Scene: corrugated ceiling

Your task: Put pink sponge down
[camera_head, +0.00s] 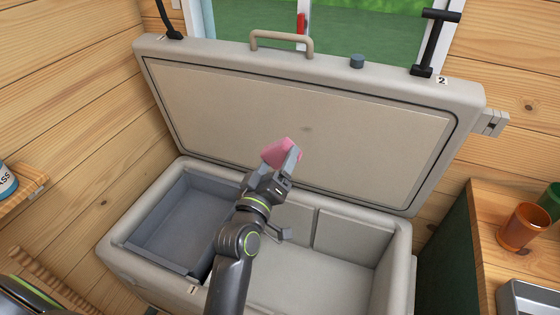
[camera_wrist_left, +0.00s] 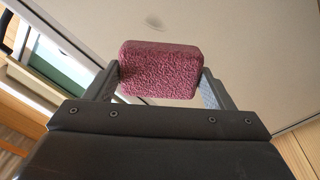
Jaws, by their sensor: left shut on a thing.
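The pink sponge (camera_head: 279,152) is held up in front of the open lid of a beige chest. In the left wrist view the sponge (camera_wrist_left: 160,69) is a rough, pink block between the two fingers. My left gripper (camera_head: 287,161) is shut on it, above the open chest. It also shows in the left wrist view (camera_wrist_left: 160,85), with a finger at each side of the sponge. My right gripper is not seen.
The chest (camera_head: 401,240) is open, with a grey tray (camera_head: 165,222) in its left part and an empty compartment at right. Its lid (camera_head: 300,110) stands raised behind. A wooden counter at right holds an orange cup (camera_head: 522,228) and a metal tray (camera_head: 530,298). A shelf is at left.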

